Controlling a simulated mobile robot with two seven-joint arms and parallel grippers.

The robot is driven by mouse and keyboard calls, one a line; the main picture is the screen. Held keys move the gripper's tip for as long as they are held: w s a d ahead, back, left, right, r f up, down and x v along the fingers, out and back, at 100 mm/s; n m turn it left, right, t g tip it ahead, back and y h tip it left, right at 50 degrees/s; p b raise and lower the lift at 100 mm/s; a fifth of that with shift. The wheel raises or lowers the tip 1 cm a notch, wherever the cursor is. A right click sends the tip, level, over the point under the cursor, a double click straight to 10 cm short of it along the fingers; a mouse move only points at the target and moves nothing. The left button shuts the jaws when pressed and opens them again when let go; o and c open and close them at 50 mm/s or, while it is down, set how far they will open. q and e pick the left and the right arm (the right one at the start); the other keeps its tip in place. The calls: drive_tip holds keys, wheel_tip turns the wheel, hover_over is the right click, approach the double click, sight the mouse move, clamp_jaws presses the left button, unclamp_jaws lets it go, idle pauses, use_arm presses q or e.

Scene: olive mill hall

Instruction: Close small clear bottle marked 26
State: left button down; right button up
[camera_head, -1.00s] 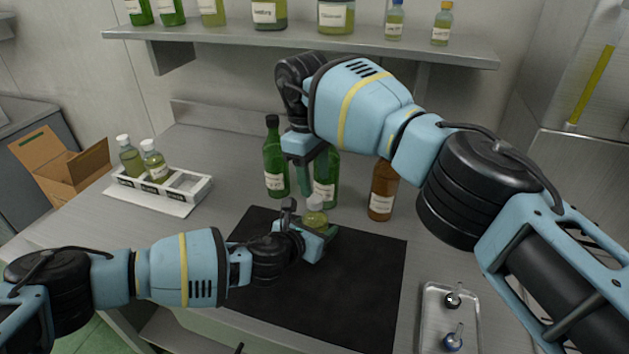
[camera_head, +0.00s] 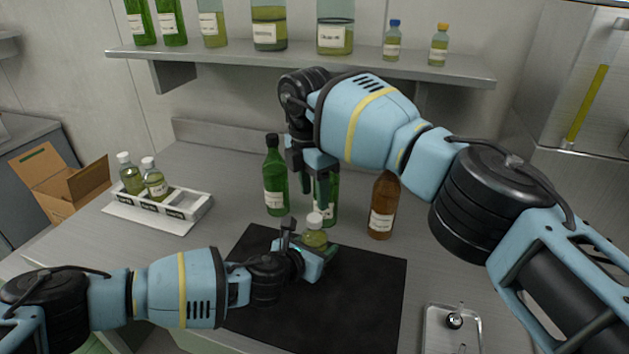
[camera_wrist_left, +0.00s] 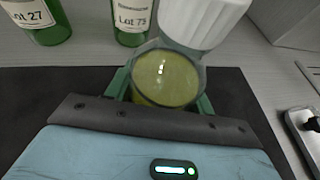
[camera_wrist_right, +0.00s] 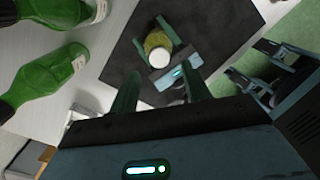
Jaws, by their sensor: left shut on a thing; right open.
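The small clear bottle (camera_head: 314,238) holds yellow-green liquid and stands over the black mat (camera_head: 340,305). A white cap (camera_head: 314,219) sits on its top; I cannot tell how tightly. My left gripper (camera_head: 318,250) is shut on the bottle's body from the left. The left wrist view shows the bottle (camera_wrist_left: 165,78) between the fingers, with the cap (camera_wrist_left: 200,20) on its far side. My right gripper (camera_head: 313,185) is open and empty, above the bottle and apart from it. The right wrist view shows the cap (camera_wrist_right: 160,55) beyond its fingers. The number 26 is not readable.
Green bottles (camera_head: 276,180) and a brown bottle (camera_head: 382,208) stand behind the mat. A white rack (camera_head: 180,212) with two capped bottles is at left. A metal tray (camera_head: 440,340) with a stopper lies at front right. A shelf (camera_head: 300,58) with several bottles hangs behind.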

sight(314, 217)
drive_tip(key=n, duration=0.6)
drive_tip(key=shift+r+n, duration=0.3)
drive_tip(key=shift+n, duration=0.1)
drive_tip(key=n, duration=0.6)
drive_tip(key=shift+r, duration=0.2)
drive_tip(key=n, duration=0.7)
drive_tip(key=shift+r, duration=0.25)
drive_tip(key=n, duration=0.6)
drive_tip(key=shift+s+d+r+y, duration=0.1)
drive_tip(key=shift+s+r+y, duration=0.1)
drive_tip(key=shift+y, duration=0.1)
drive_tip(key=shift+f, duration=4)
drive_tip(key=shift+c, duration=0.4)
